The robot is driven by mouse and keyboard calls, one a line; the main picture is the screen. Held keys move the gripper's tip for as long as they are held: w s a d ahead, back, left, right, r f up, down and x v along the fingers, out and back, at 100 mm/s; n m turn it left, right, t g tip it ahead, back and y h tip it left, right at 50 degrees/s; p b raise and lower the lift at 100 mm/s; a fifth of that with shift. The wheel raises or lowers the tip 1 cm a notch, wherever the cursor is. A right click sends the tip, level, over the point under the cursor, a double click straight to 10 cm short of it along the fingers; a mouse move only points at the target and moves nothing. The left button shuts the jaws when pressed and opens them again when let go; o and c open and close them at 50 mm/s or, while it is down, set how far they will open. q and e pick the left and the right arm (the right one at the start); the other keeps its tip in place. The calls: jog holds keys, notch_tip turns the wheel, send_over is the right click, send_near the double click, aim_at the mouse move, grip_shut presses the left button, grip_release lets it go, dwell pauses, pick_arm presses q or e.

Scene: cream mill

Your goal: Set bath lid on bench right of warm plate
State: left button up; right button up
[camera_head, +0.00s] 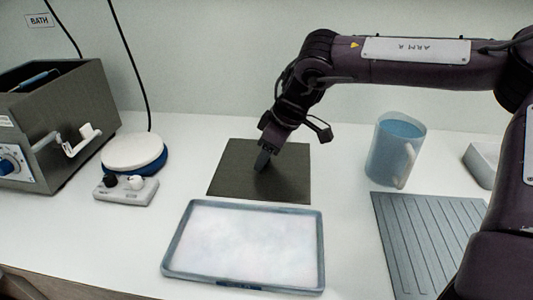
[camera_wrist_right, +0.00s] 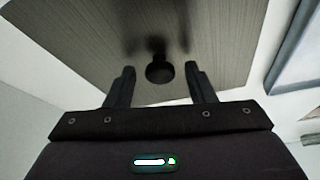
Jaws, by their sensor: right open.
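The bath lid (camera_head: 232,180) is a dark grey-brown square sheet lying flat on the bench, right of the round white warm plate (camera_head: 133,150). It fills much of the right wrist view (camera_wrist_right: 70,45), with a small round black knob (camera_wrist_right: 160,72) on it. My right gripper (camera_head: 264,160) points down over the lid. In the right wrist view its fingers (camera_wrist_right: 157,78) are spread apart, one on each side of the knob, with gaps to it. In the head view the gripper hides the knob. My left gripper is not in view.
The grey bath (camera_head: 75,115) stands open at the left, with a white tap. A small control box (camera_head: 126,190) sits before the warm plate. A white-filled tray (camera_head: 245,243) lies just before the lid. A blue jug (camera_head: 393,150) and ribbed grey mat (camera_head: 425,240) are on the right.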

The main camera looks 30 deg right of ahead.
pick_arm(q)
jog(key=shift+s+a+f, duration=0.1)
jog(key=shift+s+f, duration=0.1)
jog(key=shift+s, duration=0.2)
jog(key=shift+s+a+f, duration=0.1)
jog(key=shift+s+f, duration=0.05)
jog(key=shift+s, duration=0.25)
pick_arm(e)
jog(key=v, duration=1.1)
jog(key=shift+s+r, duration=0.15)
jog(key=shift+r, duration=0.2)
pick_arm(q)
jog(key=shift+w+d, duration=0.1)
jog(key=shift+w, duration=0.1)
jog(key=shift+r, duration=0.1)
